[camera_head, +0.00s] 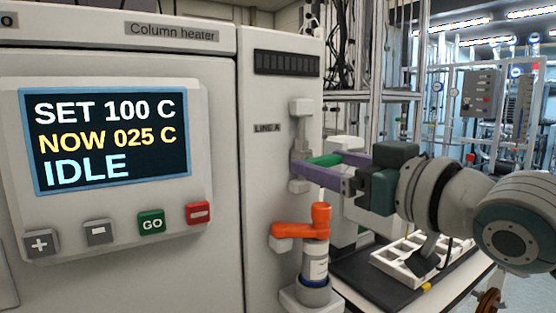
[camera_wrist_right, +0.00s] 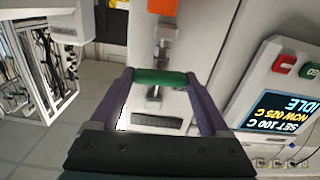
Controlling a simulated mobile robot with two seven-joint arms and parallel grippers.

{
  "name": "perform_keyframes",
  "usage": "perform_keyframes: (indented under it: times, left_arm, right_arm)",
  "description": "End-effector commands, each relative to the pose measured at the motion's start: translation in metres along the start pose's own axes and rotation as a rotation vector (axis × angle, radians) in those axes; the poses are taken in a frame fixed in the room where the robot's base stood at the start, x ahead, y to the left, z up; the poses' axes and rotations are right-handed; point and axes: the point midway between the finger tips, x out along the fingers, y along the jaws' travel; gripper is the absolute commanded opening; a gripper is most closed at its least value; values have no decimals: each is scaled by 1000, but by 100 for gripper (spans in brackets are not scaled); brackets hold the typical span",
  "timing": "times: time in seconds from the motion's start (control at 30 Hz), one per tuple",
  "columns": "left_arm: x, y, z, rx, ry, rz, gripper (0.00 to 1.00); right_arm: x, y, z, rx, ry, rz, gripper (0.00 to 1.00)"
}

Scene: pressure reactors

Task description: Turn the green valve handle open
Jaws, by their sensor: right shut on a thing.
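The green valve handle (camera_head: 324,160) sits on the line A valve at the right side of the white cabinet. It lies roughly level between the fingers of my right gripper (camera_head: 328,168). In the right wrist view the green handle (camera_wrist_right: 160,77) spans the gap between the two purple fingertips of the gripper (camera_wrist_right: 160,80), which are shut on it. The valve body (camera_head: 301,140) is grey-white, on a vertical pipe. My left gripper shows in neither view.
A heater panel with a screen (camera_head: 110,137) and buttons is at left. A white tray (camera_head: 402,262) lies on the dark bench behind my right arm.

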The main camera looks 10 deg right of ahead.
Motion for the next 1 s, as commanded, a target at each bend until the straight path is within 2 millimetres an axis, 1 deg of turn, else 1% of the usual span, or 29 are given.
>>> perform_keyframes:
  times: [0.27,0.5,1.0]
  left_arm:
    - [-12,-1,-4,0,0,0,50]
    - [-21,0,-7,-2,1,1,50]
    - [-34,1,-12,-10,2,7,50]
  right_arm:
    - [0,0,-2,-211,-2,-1,24]
    - [0,0,-1,-440,-2,-1,24]
    - [0,-1,0,-916,-1,0,24]
